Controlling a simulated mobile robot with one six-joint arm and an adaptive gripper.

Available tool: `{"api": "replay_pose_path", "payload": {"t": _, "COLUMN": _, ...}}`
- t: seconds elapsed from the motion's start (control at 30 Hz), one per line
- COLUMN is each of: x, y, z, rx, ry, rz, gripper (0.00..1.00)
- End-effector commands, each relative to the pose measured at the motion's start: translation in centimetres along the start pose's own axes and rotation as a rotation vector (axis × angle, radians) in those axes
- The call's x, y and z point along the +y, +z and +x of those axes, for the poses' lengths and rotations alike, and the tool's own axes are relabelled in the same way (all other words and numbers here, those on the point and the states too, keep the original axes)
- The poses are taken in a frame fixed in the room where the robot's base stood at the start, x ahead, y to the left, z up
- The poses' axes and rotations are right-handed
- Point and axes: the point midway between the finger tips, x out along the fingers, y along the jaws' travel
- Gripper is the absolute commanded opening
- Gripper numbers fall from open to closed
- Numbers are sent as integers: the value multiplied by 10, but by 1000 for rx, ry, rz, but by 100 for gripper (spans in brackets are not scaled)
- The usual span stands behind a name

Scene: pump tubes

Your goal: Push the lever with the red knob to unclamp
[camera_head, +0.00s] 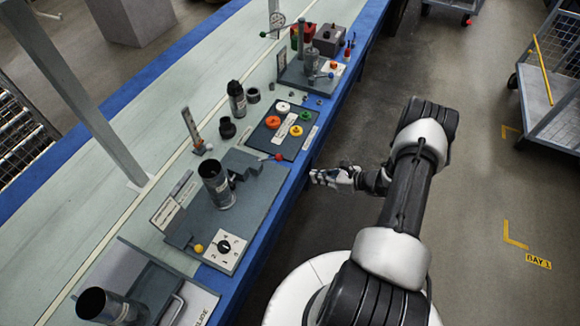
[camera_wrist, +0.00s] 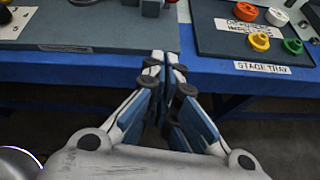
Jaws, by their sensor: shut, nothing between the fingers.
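The lever's red knob (camera_head: 279,156) sticks out at the right edge of a grey fixture plate (camera_head: 240,210) on the bench. A grey clamp block (camera_head: 243,163) and an upright dark metal cylinder (camera_head: 216,185) stand on that plate. My gripper (camera_head: 314,176) is just off the bench's front edge, to the right of and slightly below the knob, apart from it. In the wrist view my gripper (camera_wrist: 169,62) is shut and empty, with its fingertips pointing at the bench edge. A small red bit of the knob (camera_wrist: 171,2) shows at the top edge there; the lever is mostly cut off.
A stage tray (camera_head: 262,140) with white, orange, yellow and green parts lies beyond the fixture. A dial plate (camera_head: 225,249) and a yellow knob (camera_head: 198,248) are nearer. A second fixture (camera_head: 300,78) stands farther along. The floor right of the bench is clear; a cart (camera_head: 548,85) stands beyond.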

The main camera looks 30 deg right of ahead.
Motion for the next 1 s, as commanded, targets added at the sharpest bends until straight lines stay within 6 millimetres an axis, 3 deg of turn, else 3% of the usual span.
{"api": "replay_pose_path", "payload": {"t": 0.23, "x": 1, "y": -2, "z": 21, "rx": 1, "ry": 5, "rz": -1, "gripper": 0}}
{"api": "replay_pose_path", "payload": {"t": 0.63, "x": 1, "y": -2, "z": 104, "rx": 1, "ry": 5, "rz": -4, "gripper": 0}}
{"api": "replay_pose_path", "payload": {"t": 0.8, "x": 0, "y": 26, "z": 107, "rx": 1, "ry": 1, "rz": -4, "gripper": 0}}
{"api": "replay_pose_path", "payload": {"t": 1.0, "x": 1, "y": 38, "z": 110, "rx": 1, "ry": 2, "rz": 0, "gripper": 0}}
